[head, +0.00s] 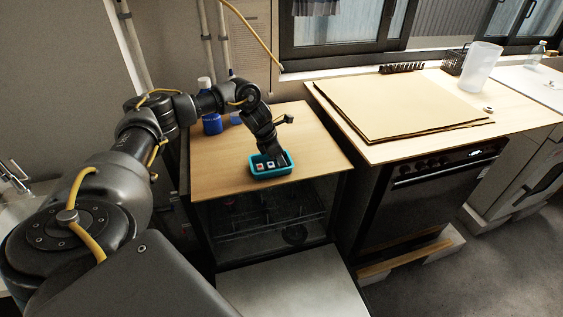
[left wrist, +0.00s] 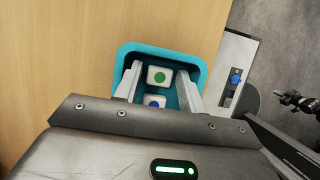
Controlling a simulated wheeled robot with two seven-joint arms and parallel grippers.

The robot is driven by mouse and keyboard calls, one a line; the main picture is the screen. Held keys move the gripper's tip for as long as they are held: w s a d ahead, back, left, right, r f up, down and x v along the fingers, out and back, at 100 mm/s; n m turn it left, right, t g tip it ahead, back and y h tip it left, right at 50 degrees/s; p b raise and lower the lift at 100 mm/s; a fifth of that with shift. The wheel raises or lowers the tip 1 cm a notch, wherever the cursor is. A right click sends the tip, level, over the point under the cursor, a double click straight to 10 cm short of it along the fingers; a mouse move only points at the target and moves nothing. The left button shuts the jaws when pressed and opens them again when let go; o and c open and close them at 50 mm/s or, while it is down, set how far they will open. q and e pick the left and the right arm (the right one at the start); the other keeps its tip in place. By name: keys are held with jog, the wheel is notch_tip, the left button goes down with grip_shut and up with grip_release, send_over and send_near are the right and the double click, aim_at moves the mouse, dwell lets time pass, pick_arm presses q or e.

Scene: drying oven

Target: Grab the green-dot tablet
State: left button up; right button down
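The green-dot tablet (left wrist: 160,76) is a small white block with a green dot, lying in a teal tray (left wrist: 131,50). A blue-dot tablet (left wrist: 154,101) lies next to it, nearer my wrist. My left gripper (left wrist: 160,80) is open, with one finger on each side of the green-dot tablet and apart from it. In the head view, the left gripper (head: 275,160) reaches down into the right part of the teal tray (head: 262,176). There a red-dot tablet (head: 259,167) and another tablet (head: 270,164) show; the green-dot tablet is hidden behind the gripper. My right gripper is not in view.
The tray sits near the front edge of a wooden top (head: 225,178) above a glass-fronted oven (head: 270,220). A second counter with brown sheets (head: 400,104) is at the right.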

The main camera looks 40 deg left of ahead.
pick_arm(q)
jog(key=shift+f, duration=0.1)
jog(key=c, duration=0.7)
